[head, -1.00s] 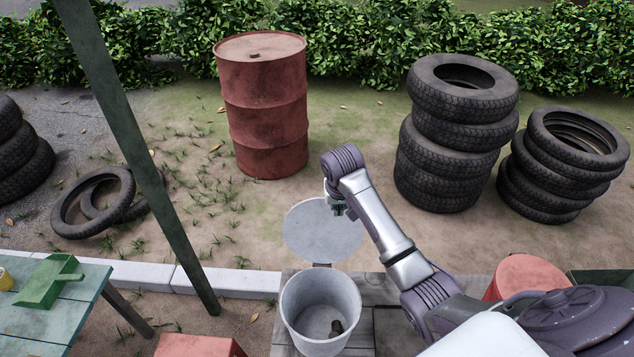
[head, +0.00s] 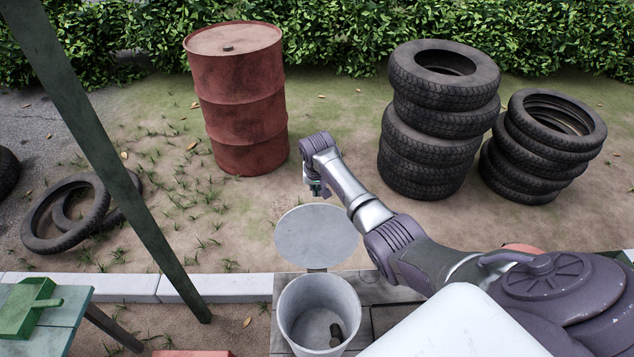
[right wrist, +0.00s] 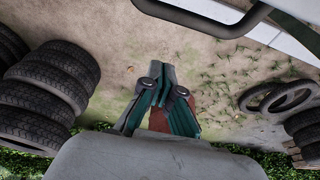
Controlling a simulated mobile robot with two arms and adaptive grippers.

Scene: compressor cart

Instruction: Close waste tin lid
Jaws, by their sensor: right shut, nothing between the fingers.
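The waste tin (head: 287,318) is a pale grey round bin at the bottom centre of the head view, with a dark lump inside. Its round grey lid (head: 316,238) stands open behind the tin, joined at the tin's back rim. My right gripper (head: 316,190) is just above the lid's far edge in the head view. In the right wrist view its teal fingers (right wrist: 163,78) are together and empty. Whether the gripper touches the lid cannot be told. My left gripper is not in view.
A red drum (head: 238,100) and stacked tyres (head: 435,120) stand on the ground behind. A kerb (head: 225,284) runs behind the tin. A slanted green post (head: 120,180) and a table with a green dustpan (head: 25,310) are at left. Bare ground lies beyond the lid.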

